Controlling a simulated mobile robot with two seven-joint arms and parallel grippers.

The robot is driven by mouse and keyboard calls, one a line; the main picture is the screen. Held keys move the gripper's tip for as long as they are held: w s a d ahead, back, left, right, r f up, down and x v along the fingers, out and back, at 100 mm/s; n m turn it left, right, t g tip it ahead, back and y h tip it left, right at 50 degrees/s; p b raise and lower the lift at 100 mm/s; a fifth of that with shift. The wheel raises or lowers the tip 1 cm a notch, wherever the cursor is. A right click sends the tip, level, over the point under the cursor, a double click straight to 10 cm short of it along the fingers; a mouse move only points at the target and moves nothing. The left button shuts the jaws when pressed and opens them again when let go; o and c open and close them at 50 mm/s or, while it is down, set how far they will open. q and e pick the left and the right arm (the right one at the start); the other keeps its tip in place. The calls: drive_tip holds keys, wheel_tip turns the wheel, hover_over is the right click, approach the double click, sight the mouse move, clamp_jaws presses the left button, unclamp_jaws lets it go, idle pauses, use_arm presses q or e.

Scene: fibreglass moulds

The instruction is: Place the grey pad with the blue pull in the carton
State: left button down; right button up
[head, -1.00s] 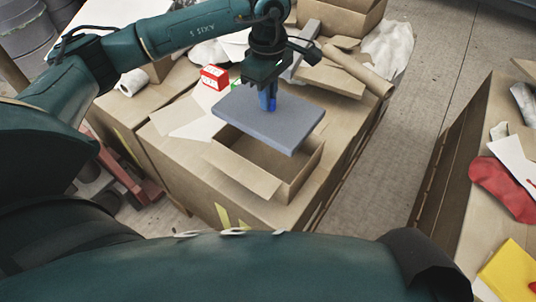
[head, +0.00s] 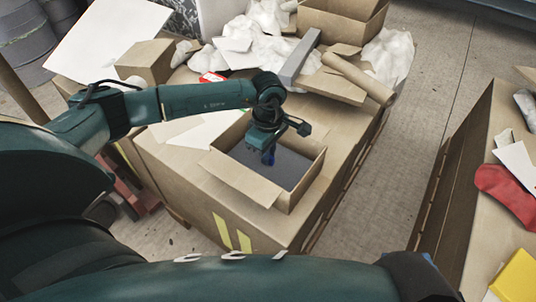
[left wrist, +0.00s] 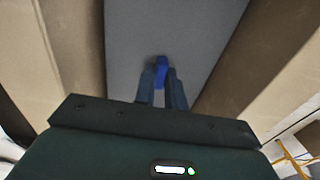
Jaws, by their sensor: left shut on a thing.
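The grey pad (head: 290,166) lies flat inside the open carton (head: 294,202), between its walls; how deep it sits and whether it touches the bottom I cannot tell. Its blue pull (head: 268,158) stands up from the top. My left gripper (head: 267,153) reaches down into the carton and is shut on the blue pull. In the left wrist view the fingers (left wrist: 162,88) pinch the blue pull (left wrist: 161,70), with the grey pad (left wrist: 200,35) behind and carton walls on both sides. My right gripper is not in view.
The carton stands on a large cardboard-covered stand (head: 180,170) with its near flap (head: 240,180) folded outward. Behind lie a grey bar (head: 300,57), a cardboard tube (head: 358,79) and white crumpled wrapping (head: 262,40). A red cloth (head: 506,193) lies on the right-hand surface.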

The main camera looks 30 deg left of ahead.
use_arm(q)
drive_tip(key=shift+f, duration=0.2)
drive_tip(key=shift+f, duration=0.1)
drive_tip(key=c, duration=1.9)
unclamp_jaws()
drive_tip(key=shift+f, duration=0.1)
drive_tip(key=o, duration=0.4)
drive_tip(key=shift+o, duration=0.2)
